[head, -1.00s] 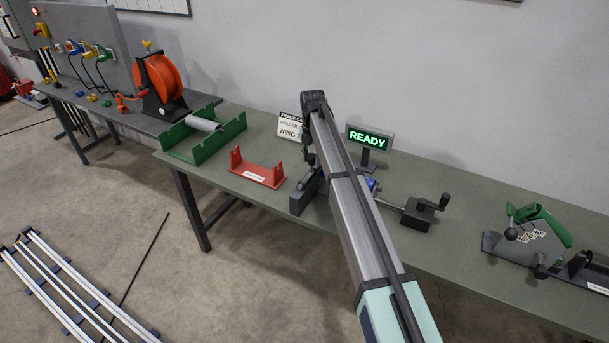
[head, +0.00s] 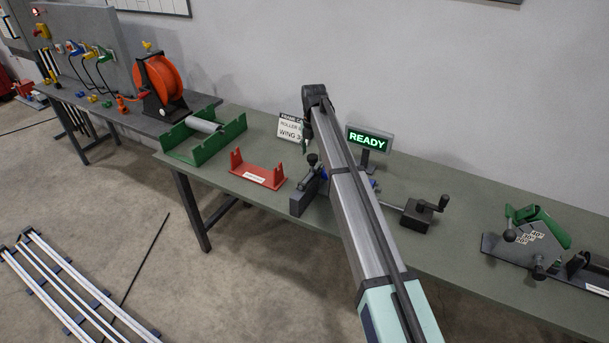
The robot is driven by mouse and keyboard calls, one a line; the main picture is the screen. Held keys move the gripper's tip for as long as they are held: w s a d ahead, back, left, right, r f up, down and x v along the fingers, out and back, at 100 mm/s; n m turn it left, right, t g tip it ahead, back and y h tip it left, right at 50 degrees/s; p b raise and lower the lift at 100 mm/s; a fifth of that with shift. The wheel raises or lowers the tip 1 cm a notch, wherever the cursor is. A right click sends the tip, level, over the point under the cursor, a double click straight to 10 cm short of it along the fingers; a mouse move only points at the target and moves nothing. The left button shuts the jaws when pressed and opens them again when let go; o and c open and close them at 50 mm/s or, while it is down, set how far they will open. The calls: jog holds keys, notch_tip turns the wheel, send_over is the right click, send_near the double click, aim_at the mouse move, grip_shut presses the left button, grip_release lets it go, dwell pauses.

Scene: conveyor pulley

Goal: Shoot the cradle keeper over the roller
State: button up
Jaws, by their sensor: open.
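My arm (head: 345,190) reaches away over the bench, and its dark far end (head: 317,97) stands above the bench. A grey roller (head: 206,126) lies in a green frame (head: 230,131) at the left. A red cradle (head: 258,175) stands empty between that frame and the block.
A lit READY sign (head: 368,139) and a card (head: 290,130) stand at the back. A crank box (head: 418,213) lies right of my arm, and a green angled fixture (head: 540,228) farther right. An orange reel (head: 162,85) is at the left. The bench front is mostly clear.

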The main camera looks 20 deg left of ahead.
jog(key=shift+r+p, duration=0.8)
jog(key=shift+r, duration=1.5)
